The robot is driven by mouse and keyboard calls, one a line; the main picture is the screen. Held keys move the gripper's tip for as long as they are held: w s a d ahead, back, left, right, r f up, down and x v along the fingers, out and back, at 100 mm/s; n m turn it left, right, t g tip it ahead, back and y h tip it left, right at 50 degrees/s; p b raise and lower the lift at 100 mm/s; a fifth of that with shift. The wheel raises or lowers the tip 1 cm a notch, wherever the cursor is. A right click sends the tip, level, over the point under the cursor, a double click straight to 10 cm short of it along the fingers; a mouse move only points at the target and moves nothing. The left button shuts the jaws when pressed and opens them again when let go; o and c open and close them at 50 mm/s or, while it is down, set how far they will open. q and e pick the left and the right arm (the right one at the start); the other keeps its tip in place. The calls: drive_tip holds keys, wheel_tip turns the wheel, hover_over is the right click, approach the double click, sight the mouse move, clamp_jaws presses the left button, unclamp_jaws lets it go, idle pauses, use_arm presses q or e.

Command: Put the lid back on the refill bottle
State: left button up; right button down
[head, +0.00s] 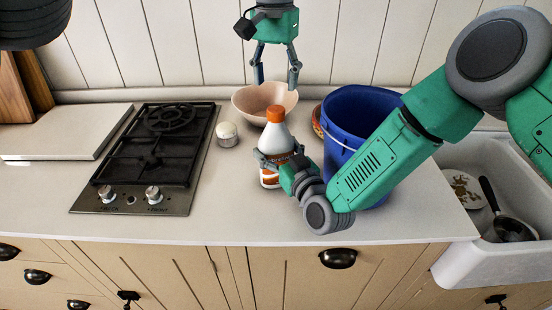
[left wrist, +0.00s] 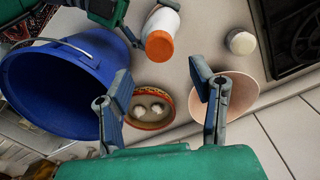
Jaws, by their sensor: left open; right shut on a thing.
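The refill bottle (head: 277,142), white with an orange and white label, stands upright on the counter. An orange lid (head: 275,114) sits on its top; I cannot tell how firmly it is seated. My right gripper (head: 277,163) is shut around the bottle's middle, hiding part of the label. My left gripper (head: 275,77) is open and empty, pointing down above and behind the bottle, apart from the lid. In the left wrist view the bottle (left wrist: 163,21) and orange lid (left wrist: 160,45) show beyond the open fingers of my left gripper (left wrist: 160,75).
A pinkish bowl (head: 262,101) stands behind the bottle. A blue bucket (head: 345,115) is at its right, partly behind my right arm. A patterned bowl (left wrist: 150,112) holds small pale things. A small white-topped jar (head: 227,135) and the hob (head: 150,150) are left. The sink (head: 455,250) is right.

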sight(276, 108)
use_arm(q)
wheel_tip(276, 108, down, 8)
drive_tip(key=shift+s+r, duration=0.1)
drive_tip(key=shift+r, duration=0.1)
clamp_jaws()
idle(0.4)
drive_tip(key=shift+o, duration=0.8)
unclamp_jaws()
wheel_tip(276, 108, up, 12)
drive_tip(key=shift+w, duration=0.25)
